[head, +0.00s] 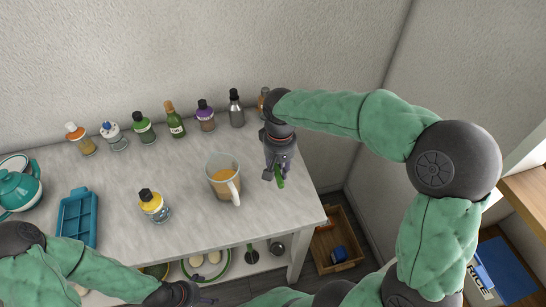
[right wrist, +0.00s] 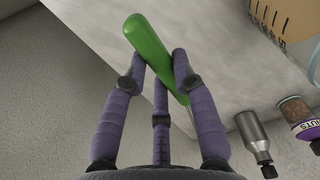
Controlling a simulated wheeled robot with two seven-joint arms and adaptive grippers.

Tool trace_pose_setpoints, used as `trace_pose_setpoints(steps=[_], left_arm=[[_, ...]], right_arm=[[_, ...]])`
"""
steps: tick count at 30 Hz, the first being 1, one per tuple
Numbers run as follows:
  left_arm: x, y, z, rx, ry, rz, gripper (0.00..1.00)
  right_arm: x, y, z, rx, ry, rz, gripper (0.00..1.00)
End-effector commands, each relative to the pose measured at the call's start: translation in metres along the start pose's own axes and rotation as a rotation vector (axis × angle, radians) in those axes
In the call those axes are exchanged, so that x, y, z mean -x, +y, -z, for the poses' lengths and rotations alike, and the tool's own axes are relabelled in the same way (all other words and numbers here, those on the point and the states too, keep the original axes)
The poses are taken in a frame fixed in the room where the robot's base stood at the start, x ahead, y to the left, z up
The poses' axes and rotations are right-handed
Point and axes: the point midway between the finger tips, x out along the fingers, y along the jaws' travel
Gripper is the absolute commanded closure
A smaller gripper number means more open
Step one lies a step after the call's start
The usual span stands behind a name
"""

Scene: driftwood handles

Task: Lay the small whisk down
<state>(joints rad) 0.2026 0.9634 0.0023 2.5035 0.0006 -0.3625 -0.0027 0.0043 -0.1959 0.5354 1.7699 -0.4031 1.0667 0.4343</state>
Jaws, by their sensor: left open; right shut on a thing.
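My right gripper (head: 279,178) is over the right end of the grey table (head: 270,218). It is shut on a green handle (head: 281,183), which I take to be the small whisk's; no wire loops show. In the right wrist view the green handle (right wrist: 146,40) slants between the fingers of the right gripper (right wrist: 165,75), its thick end beyond them over the tabletop. I cannot tell whether it touches the table. My left gripper (head: 204,299) is open and empty, low at the table's front side.
A glass jug (head: 222,177) of orange liquid stands just left of the right gripper. A yellow bottle (head: 153,205), a blue tray (head: 77,217) and a teal teapot (head: 18,190) stand further left. Several bottles line the wall. A wooden crate (head: 338,240) is on the floor.

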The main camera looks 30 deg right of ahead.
Motion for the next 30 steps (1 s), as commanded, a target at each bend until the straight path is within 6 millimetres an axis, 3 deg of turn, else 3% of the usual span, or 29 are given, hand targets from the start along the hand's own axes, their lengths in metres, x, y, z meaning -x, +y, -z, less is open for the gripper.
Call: trace_pose_setpoints(steps=[6, 12, 29, 30], left_arm=[[-0.016, -0.006, 0.001, 0.000, 0.000, 0.000, 0.13], [-0.022, -0.008, 0.001, 0.000, 0.000, 0.000, 0.13], [-0.025, -0.009, 0.001, 0.000, 0.000, 0.000, 0.13], [-0.024, -0.009, 0.001, 0.000, 0.000, 0.000, 0.13]], right_arm=[[-0.046, 0.000, -0.001, -0.001, -0.003, 0.000, 1.00], [-0.070, 0.000, 0.000, 0.000, -0.001, 0.000, 1.00], [-0.081, 0.000, 0.000, 0.000, 0.000, 0.001, 1.00], [-0.081, 0.000, 0.000, 0.000, -0.001, 0.000, 0.67]])
